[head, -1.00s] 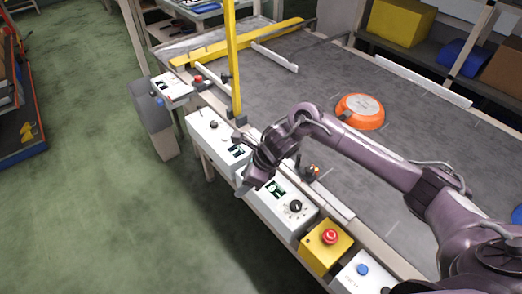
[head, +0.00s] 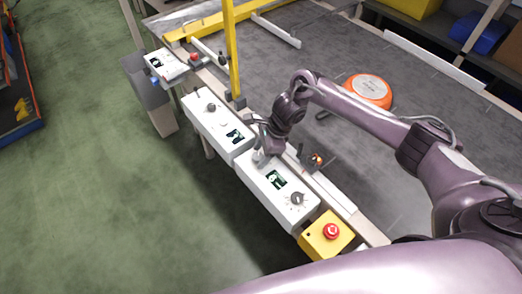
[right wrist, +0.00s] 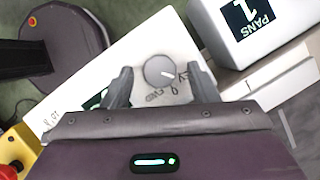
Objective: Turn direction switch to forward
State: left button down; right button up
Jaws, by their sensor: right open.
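The direction switch is a round grey knob (right wrist: 160,70) on a white control box (right wrist: 135,50), with a white pointer mark and small lettering beside it. In the right wrist view it sits between the two fingers of my open right gripper (right wrist: 161,85), with a gap visible on each side. The pointer slants to the lower right, towards the lettering at that side. In the head view my right gripper (head: 262,158) points down at the upper left end of the white control box (head: 252,179) and hides the switch. My left gripper is not in view.
Another white box (head: 208,118) adjoins at the upper left. An orange pan (head: 368,91) lies on the grey conveyor (head: 330,60).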

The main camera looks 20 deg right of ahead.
jog(key=c, duration=1)
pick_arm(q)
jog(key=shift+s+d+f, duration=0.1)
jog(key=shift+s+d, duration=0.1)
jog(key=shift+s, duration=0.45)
pick_arm(e)
jog(key=shift+o, duration=0.2)
